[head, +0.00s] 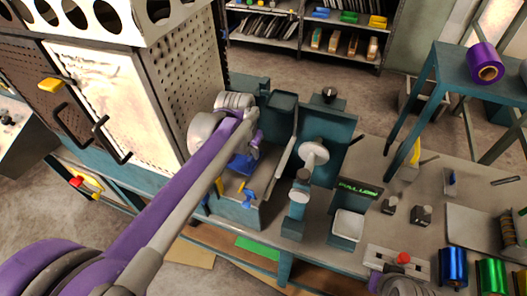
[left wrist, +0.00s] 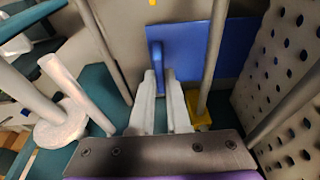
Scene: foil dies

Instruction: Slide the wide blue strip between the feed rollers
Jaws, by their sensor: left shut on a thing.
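My left gripper (head: 257,148) reaches into the teal machine (head: 283,100) on the bench. In the left wrist view, my left gripper (left wrist: 164,82) is shut on a narrow upright blue piece at the near edge of the wide blue strip (left wrist: 195,48). The flat blue strip (head: 240,164) also shows below the gripper in the head view. Grey bars (left wrist: 214,45) stand on both sides of the fingers in the wrist view. I cannot make out the feed rollers for certain, nor whether the strip touches them. My right gripper's fingers do not show.
A perforated cabinet (head: 158,75) stands left of the machine. A white disc on a post (head: 313,154) and a white tray (head: 348,225) are to the right. Blue (head: 453,266) and green (head: 492,274) foil rolls stand at the lower right. A yellow block (left wrist: 198,114) is close to the right finger.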

